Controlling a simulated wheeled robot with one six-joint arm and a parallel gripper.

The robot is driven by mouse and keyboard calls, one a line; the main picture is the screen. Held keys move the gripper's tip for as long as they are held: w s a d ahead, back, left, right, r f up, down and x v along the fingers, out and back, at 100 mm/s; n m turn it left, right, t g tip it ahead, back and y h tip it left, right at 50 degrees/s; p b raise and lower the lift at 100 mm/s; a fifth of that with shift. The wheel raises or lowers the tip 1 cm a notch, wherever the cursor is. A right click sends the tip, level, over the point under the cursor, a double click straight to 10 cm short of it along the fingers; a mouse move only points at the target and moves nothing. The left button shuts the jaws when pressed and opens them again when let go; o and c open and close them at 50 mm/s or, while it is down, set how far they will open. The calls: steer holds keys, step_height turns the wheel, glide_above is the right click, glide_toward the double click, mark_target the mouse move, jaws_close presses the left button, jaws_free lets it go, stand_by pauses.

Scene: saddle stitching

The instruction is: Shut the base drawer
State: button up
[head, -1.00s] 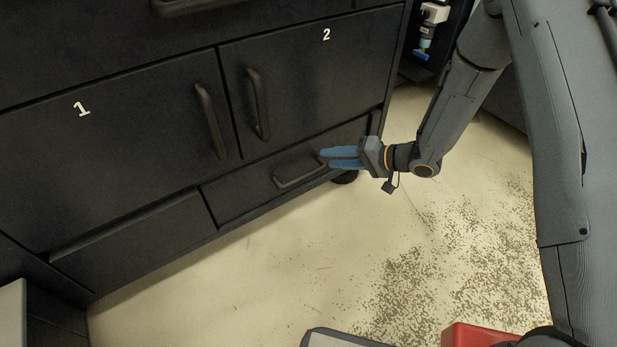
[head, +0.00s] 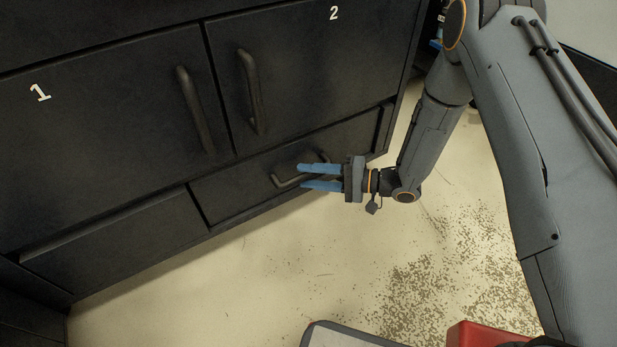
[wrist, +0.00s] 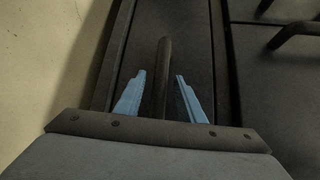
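The base drawer (head: 240,188) is the low black front under door 2, with a dark bar handle (head: 290,182). A narrow dark edge shows at its right end; I cannot tell exactly how far it stands out. My gripper (head: 299,177) has two blue fingers, apart and pointing left at the handle. In the wrist view the handle bar (wrist: 164,60) lies between the open fingers, with a gap on both sides. The fingers do not clasp it. The drawer front (wrist: 195,50) also shows there behind the bar.
Above are door 1 (head: 100,120) and door 2 (head: 320,70), both with vertical handles. Another low black panel (head: 120,240) is to the left. The pale floor (head: 240,290) is open in front. A red object (head: 480,335) and a grey-edged item (head: 345,335) are at the bottom edge.

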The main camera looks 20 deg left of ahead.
steer(key=shift+a, duration=0.45)
steer(key=shift+c, duration=0.5)
jaws_close()
